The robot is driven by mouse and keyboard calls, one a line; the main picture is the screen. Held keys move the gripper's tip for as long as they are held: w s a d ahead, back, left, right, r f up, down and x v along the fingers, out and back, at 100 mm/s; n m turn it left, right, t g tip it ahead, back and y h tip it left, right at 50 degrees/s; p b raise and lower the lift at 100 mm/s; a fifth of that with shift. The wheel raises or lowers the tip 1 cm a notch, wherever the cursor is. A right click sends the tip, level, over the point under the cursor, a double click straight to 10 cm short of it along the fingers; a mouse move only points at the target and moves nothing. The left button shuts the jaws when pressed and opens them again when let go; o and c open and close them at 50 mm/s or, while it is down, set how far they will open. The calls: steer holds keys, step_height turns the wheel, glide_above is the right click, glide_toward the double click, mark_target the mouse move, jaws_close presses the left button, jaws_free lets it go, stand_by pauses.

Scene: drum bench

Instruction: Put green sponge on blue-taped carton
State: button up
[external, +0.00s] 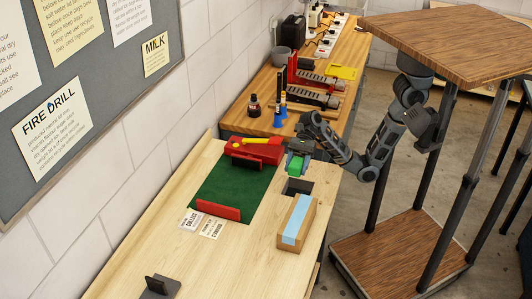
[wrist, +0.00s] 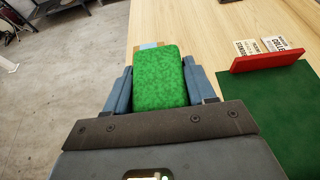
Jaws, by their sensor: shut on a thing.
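The green sponge (wrist: 160,78) is held between the two blue fingers of my gripper (wrist: 158,85) in the wrist view. In the external view my gripper (external: 296,163) is shut on the sponge (external: 294,165), above the bench near the right edge of the green mat. The blue-taped carton (external: 299,222) is a long tan box with a light blue strip along its top. It lies on the bench, nearer the camera than my gripper and apart from it. In the wrist view only a bit of the carton (wrist: 148,45) shows past the sponge's far end; the rest is hidden.
The green mat (external: 232,192) has a red block (external: 218,211) at its near edge and a red piece with a yellow handle (external: 254,147) at its far edge. Printed cards (external: 203,223) lie beside it. A dark square (external: 298,186) lies between gripper and carton. The near bench is mostly clear.

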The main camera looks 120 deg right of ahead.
steer(key=shift+s+a+f, duration=0.1)
steer(key=shift+s+a, duration=0.1)
steer(key=shift+a, duration=0.15)
glide_above(298, 215)
step_height(298, 215, down, 6)
steer(key=shift+s+f, duration=0.1)
steer(key=shift+f, duration=0.15)
steer(key=shift+a+f, duration=0.1)
steer(key=shift+f, duration=2)
steer(key=o, duration=1)
steer(key=shift+f, duration=0.1)
steer(key=shift+s+r, duration=0.1)
steer(key=shift+r, duration=0.1)
steer(key=v, duration=1.1)
steer(key=shift+s+d+r, duration=0.2)
steer(key=shift+d, duration=0.15)
